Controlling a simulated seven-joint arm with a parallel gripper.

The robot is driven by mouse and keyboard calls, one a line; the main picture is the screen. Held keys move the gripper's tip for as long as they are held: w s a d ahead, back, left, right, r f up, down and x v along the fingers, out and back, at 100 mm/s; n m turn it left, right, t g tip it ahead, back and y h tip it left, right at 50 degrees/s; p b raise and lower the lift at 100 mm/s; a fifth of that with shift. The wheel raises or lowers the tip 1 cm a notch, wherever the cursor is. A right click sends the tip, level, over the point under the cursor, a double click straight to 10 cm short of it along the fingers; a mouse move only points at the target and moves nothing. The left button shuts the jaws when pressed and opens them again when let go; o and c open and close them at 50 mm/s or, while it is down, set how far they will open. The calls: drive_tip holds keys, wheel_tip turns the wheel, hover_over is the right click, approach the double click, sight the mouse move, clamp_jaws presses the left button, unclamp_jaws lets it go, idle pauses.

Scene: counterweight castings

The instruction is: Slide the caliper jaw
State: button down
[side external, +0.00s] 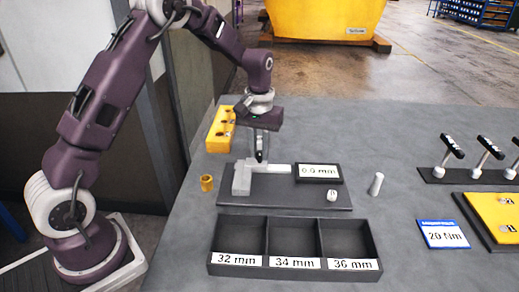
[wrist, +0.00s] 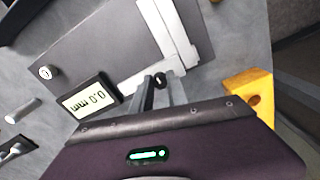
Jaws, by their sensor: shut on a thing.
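The caliper (side external: 242,181) is a pale grey L-shaped piece on a dark base plate (side external: 300,198); it also shows in the wrist view (wrist: 160,32). Its display (side external: 318,171) appears to read 0.0 mm, and shows upside down in the wrist view (wrist: 92,101). My gripper (side external: 262,158) points down over the caliper's beam, beside the upright jaw. In the wrist view its fingers (wrist: 159,84) are shut on a small dark knob (wrist: 158,78) on the sliding jaw. The fingers partly hide the knob and the jaw under it.
A three-compartment tray (side external: 294,222) labelled 32, 34 and 36 mm stands in front, empty. A white knob-like piece (side external: 333,195) sits on the plate. A brass cylinder (side external: 207,183), yellow holed block (side external: 219,130) and white cylinder (side external: 376,184) stand around. A 20 Nm card (side external: 443,234) lies right.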

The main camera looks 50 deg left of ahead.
drive_tip(key=w+d, duration=0.4)
drive_tip(key=shift+r, duration=0.1)
drive_tip(key=c, duration=1.3)
unclamp_jaws()
wheel_tip(320, 180, up, 7)
